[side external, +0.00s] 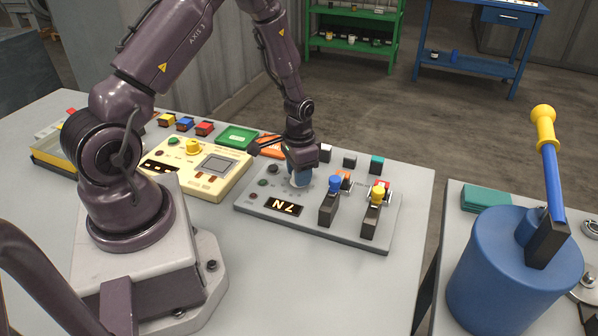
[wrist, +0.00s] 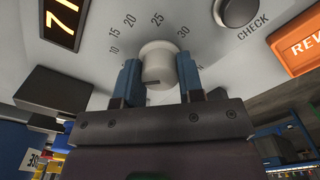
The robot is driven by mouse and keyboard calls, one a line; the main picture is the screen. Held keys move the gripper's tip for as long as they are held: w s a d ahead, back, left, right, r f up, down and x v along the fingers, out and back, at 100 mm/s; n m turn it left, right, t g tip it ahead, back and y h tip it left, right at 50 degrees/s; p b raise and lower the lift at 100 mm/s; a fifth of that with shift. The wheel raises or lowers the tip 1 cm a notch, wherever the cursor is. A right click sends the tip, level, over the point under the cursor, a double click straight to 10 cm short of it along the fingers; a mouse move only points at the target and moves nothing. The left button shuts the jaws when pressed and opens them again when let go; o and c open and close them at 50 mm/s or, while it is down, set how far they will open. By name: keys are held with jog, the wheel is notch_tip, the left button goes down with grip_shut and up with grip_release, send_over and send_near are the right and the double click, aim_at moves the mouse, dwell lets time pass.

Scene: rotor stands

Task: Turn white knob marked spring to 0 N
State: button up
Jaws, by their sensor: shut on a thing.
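The white knob (wrist: 158,62) sits between the blue fingers of my gripper (wrist: 158,76) in the wrist view, one finger against each side. A short dark mark shows on the knob's lower face. Scale numbers including 10, 15, 20, 25 and 30 curve around it; the lower part of the scale is hidden by my gripper. The panel's lit display (side external: 285,207) reads 7 N, upside down from this side.
On the panel, a blue-tipped lever (side external: 330,203) and a yellow-tipped lever (side external: 374,210) stand right of my gripper. A cream panel (side external: 200,182) is left; a blue drum (side external: 505,275) is right.

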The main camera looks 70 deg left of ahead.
jog(key=n, duration=0.4)
jog(key=shift+n, duration=2.3)
jog(key=o, duration=0.9)
jog(key=shift+r, duration=0.1)
notch_tip(320, 180, up, 13)
jog(key=shift+f, duration=0.1)
